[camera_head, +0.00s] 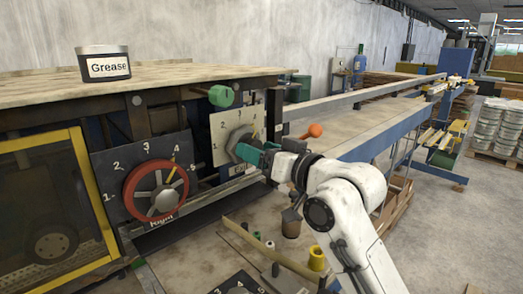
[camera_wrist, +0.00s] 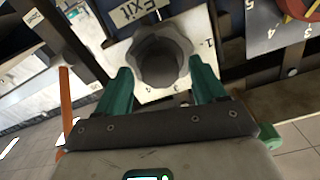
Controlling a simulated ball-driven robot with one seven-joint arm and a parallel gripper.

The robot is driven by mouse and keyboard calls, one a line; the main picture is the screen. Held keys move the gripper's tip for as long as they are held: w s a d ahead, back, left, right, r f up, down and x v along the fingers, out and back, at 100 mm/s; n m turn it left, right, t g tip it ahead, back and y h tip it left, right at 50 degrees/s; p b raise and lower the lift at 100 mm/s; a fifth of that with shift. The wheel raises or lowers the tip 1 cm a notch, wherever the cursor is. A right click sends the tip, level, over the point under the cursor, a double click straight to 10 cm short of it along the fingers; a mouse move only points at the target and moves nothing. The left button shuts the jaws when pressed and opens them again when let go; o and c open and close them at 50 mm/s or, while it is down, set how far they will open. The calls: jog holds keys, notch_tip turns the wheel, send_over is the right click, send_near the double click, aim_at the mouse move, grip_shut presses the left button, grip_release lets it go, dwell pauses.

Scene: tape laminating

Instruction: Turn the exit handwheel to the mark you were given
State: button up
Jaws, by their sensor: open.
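The exit handwheel (camera_wrist: 162,55) is a dark grey lobed knob on a pale numbered plate (camera_wrist: 200,25) under an EXIT label (camera_wrist: 140,12) in the wrist view. In the head view the handwheel (camera_head: 235,138) is partly hidden by my gripper, and its plate (camera_head: 218,128) stands right of the red wheel. My gripper (camera_wrist: 160,75) has its two green fingers apart, one on each side of the knob. I cannot tell whether they touch it. In the head view my gripper (camera_head: 245,151) is at the plate. The knob's pointer position is not clear.
A red handwheel labelled Right (camera_head: 155,190) is left of my gripper, its yellow pointer near 4. A green knob (camera_head: 221,96) is above and an orange ball handle (camera_head: 315,130) to the right. A grease tin (camera_head: 104,66) stands on the tabletop. Yellow tape (camera_head: 316,258) lies below.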

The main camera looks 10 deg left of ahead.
jog(key=c, duration=1.1)
jog(key=shift+o, duration=0.2)
jog(key=shift+n+b, duration=3.9)
